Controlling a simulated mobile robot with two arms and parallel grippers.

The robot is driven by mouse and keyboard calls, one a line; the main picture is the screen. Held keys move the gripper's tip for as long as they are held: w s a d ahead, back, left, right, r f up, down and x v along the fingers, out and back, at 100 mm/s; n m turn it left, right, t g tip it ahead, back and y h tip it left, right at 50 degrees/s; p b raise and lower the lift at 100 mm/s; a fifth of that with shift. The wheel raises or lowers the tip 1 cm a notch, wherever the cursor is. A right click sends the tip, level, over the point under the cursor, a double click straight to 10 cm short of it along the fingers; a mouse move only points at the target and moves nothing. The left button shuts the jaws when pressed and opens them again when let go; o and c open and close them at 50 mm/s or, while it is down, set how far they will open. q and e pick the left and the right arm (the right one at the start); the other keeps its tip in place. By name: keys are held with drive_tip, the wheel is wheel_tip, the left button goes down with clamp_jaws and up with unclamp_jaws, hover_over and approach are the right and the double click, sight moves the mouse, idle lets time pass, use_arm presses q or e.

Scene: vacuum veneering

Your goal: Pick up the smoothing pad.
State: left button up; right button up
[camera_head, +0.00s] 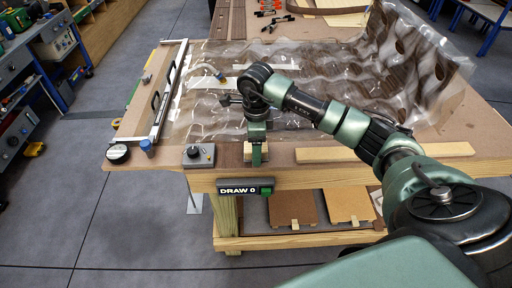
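My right gripper (257,160) comes in from the right and points down at the table's front edge. Its green finger stands in front of a small pale wooden block (248,152), which may be the smoothing pad. The gripper hides much of this block, and I cannot tell whether the fingers are closed on it. A dark brown flat piece (228,155) lies just left of it. My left gripper is not in view.
A clear, rippled film (205,105) covers much of the table. A pale wooden bar (440,150) lies at the front right. A "DRAW 0" display (238,190) hangs below the edge.

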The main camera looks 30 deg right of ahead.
drive_tip(key=shift+f, duration=0.15)
drive_tip(key=shift+c, duration=0.3)
drive_tip(key=c, duration=1.4)
drive_tip(key=shift+o, duration=0.2)
